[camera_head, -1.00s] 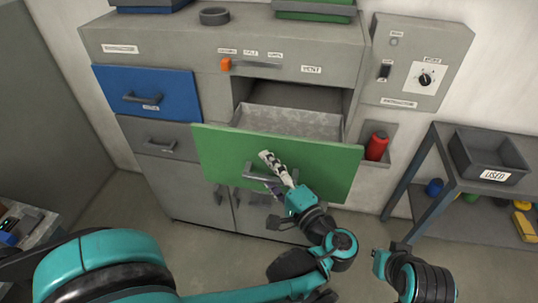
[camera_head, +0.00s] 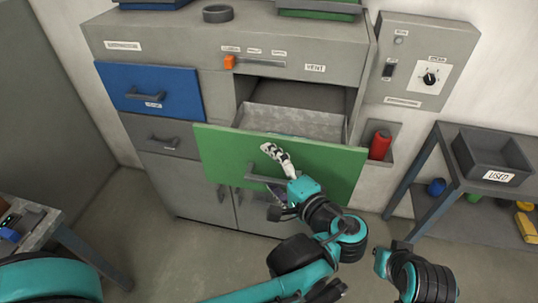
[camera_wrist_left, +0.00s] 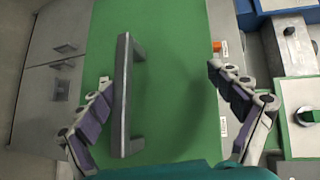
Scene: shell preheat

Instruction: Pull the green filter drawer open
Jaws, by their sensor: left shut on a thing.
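The green filter drawer (camera_head: 225,157) stands pulled out of the grey cabinet, and its metal-lined inside (camera_head: 300,122) shows behind the front. Its grey bar handle (camera_head: 258,175) is on the front panel. The handle also shows upright in the left wrist view (camera_wrist_left: 124,95), against the green panel. My left gripper (camera_head: 271,168) is at the handle and shut on it. In the left wrist view its fingers (camera_wrist_left: 165,105) lie on either side of the bar, which is closer to the left finger.
A blue drawer (camera_head: 180,88) and a grey drawer (camera_head: 145,130) on the left are shut. A control box (camera_head: 418,60) and a red cylinder (camera_head: 380,145) are on the right. A dark bin marked USED (camera_head: 490,160) stands on the side rack. Floor in front is partly clear.

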